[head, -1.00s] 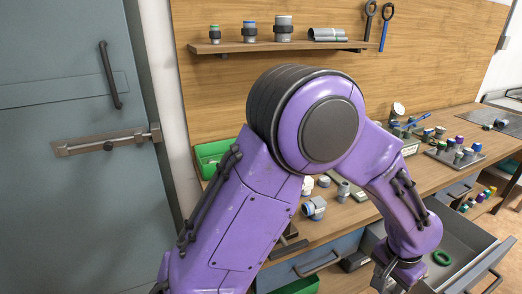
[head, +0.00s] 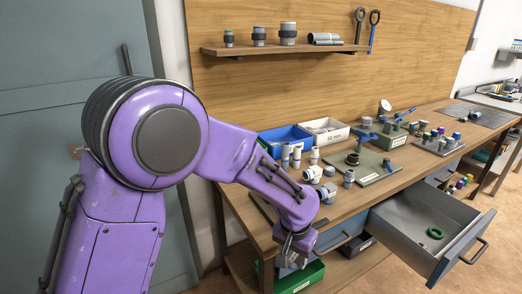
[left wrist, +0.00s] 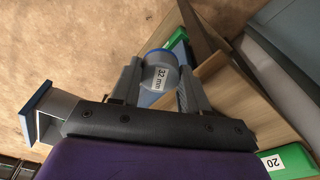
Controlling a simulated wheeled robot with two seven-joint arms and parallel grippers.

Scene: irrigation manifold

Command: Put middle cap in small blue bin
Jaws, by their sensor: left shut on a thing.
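My left gripper (head: 290,262) is in front of the bench's front edge, below the bench top. In the left wrist view its fingers (left wrist: 160,88) are shut on a grey cap (left wrist: 160,72) with a blue rim and a "32 mm" label. The cap is hard to make out in the head view, and I cannot tell from its label alone whether it is the middle one. The small blue bin (head: 276,147) stands on the bench top at the back left, beyond and above the gripper. My right gripper is not in view.
A white bin (head: 325,129) stands right of the blue one. Several pipe fittings (head: 314,174) stand in front of the bins. An open drawer (head: 408,222) with a green ring (head: 435,233) juts out at the right. A green bin (head: 305,279) sits below the bench.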

